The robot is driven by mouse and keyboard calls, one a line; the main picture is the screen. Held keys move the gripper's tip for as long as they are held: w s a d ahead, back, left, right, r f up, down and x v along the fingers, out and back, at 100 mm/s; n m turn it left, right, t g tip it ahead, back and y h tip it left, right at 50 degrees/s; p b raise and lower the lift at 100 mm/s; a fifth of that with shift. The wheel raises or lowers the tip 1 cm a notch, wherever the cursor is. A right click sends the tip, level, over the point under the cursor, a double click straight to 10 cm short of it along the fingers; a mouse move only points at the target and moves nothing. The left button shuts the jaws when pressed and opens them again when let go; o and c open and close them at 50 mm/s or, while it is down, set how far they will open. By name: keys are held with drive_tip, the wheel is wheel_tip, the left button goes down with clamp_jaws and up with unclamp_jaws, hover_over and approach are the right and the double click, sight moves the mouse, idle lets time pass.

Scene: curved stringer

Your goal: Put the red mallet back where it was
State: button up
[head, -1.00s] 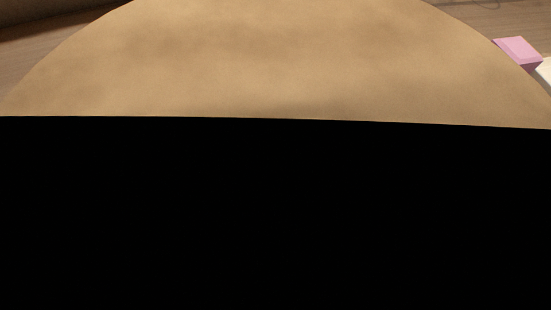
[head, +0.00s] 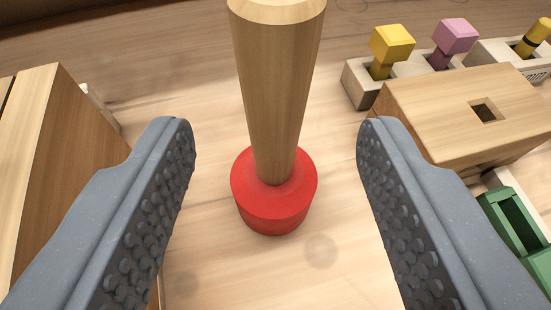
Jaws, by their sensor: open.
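The red mallet has a round red head (head: 275,205) and a thick wooden handle (head: 277,95). It stands upright, head down, on the pale wooden surface, with the handle rising toward the camera. My gripper (head: 270,145) is open, with one grey studded finger on each side of the mallet. Clear gaps show between both fingers and the mallet, so neither touches it.
A wooden block with a square hole (head: 520,110) lies at right, close to my right finger. Behind it, pale holders carry a yellow-headed peg (head: 392,44) and a pink-headed peg (head: 455,36). A green part (head: 512,222) sits at far right. A wooden box (head: 75,150) stands at left.

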drive_tip(key=shift+v, duration=1.65)
drive_tip(key=shift+w+r, duration=0.1)
drive_tip(key=s+r+t+h, duration=0.1)
drive_tip(key=s+r, duration=0.1)
drive_tip(key=r, duration=0.9)
drive_tip(key=s+r, duration=0.2)
drive_tip(key=r, duration=1)
drive_tip(key=s+r, duration=1.1)
drive_tip(key=r, duration=0.3)
drive_tip(key=shift+a+r+m+t, duration=0.4)
drive_tip(key=shift+s, duration=0.15)
